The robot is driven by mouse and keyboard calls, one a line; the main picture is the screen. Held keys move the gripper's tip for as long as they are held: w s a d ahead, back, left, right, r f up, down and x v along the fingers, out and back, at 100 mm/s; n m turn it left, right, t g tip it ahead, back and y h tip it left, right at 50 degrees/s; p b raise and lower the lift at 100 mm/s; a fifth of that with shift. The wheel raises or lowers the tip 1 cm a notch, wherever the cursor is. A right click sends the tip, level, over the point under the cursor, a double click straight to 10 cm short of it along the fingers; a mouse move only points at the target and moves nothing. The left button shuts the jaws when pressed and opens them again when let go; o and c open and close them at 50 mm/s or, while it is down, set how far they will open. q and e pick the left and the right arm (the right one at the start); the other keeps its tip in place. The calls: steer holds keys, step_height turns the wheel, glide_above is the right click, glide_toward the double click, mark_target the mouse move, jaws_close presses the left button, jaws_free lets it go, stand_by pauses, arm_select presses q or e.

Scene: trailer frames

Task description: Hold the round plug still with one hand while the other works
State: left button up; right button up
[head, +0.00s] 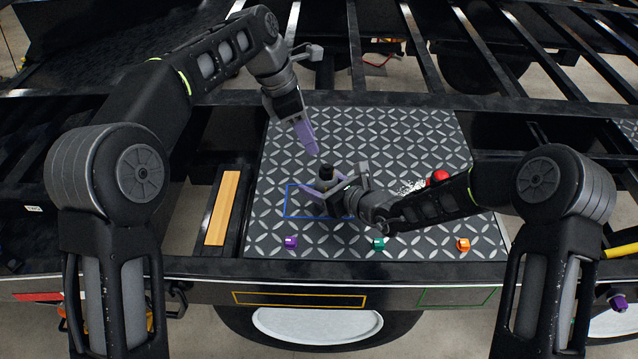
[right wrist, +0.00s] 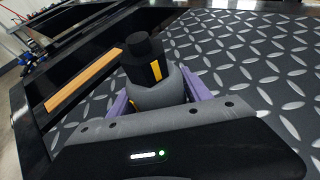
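The round plug (head: 326,172) is a short black cylinder. It stands upright on the patterned metal plate (head: 420,132), near the blue outlined rectangle. In the right wrist view the plug (right wrist: 143,60) shows a yellow stripe on its side. My right gripper (head: 328,190) is low at the plug, with its purple fingers on either side and closing in on it.
Along the plate's front sit small purple (head: 291,241), green (head: 378,243) and orange (head: 463,244) pieces. A red object (head: 439,176) lies right, beside a white speckled patch and my right forearm. A wooden strip (head: 222,208) lies left. Open frame beams lie behind. The plate's upper right is clear.

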steer(key=c, duration=1.1)
